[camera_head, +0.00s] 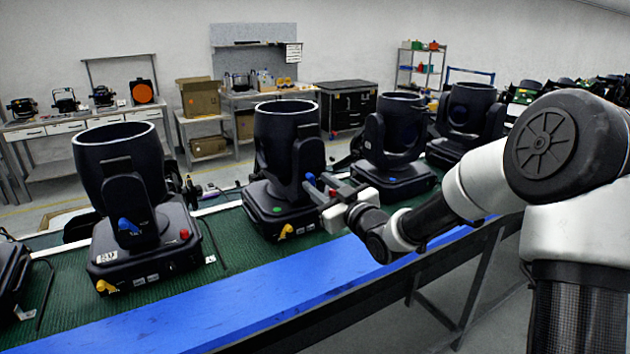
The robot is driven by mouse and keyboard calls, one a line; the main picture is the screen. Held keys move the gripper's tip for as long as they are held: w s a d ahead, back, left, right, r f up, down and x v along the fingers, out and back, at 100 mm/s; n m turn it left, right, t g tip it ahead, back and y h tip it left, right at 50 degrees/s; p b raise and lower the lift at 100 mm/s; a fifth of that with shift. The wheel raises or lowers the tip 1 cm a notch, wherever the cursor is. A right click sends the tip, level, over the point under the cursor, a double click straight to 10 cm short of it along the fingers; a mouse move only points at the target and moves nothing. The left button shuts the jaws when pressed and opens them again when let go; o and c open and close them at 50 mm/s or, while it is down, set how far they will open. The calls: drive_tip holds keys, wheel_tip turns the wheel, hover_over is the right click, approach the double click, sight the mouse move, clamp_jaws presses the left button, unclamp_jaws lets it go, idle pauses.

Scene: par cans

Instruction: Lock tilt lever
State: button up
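Several black moving-head par cans stand in a row on the green conveyor belt. My gripper (314,180) is at the side of the middle par can (287,140), reaching in from the right. Its two fingers look spread apart. A small blue lever (311,179) shows at the fingertips, on the yoke arm of this can; whether the fingers touch it is too small to tell. A yellow lever (286,231) sits low on the same base. The nearer left par can (120,170) has a blue lever (128,226) on its yoke and a yellow lever (106,287) on its base.
A blue rail (250,300) runs along the belt's front edge, under my arm. Another par can (393,145) stands right behind my gripper, with more beyond. Workbenches, cardboard boxes (200,98) and a black case (346,107) stand far back.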

sight(312, 181)
drive_tip(key=shift+x, duration=1.35)
clamp_jaws()
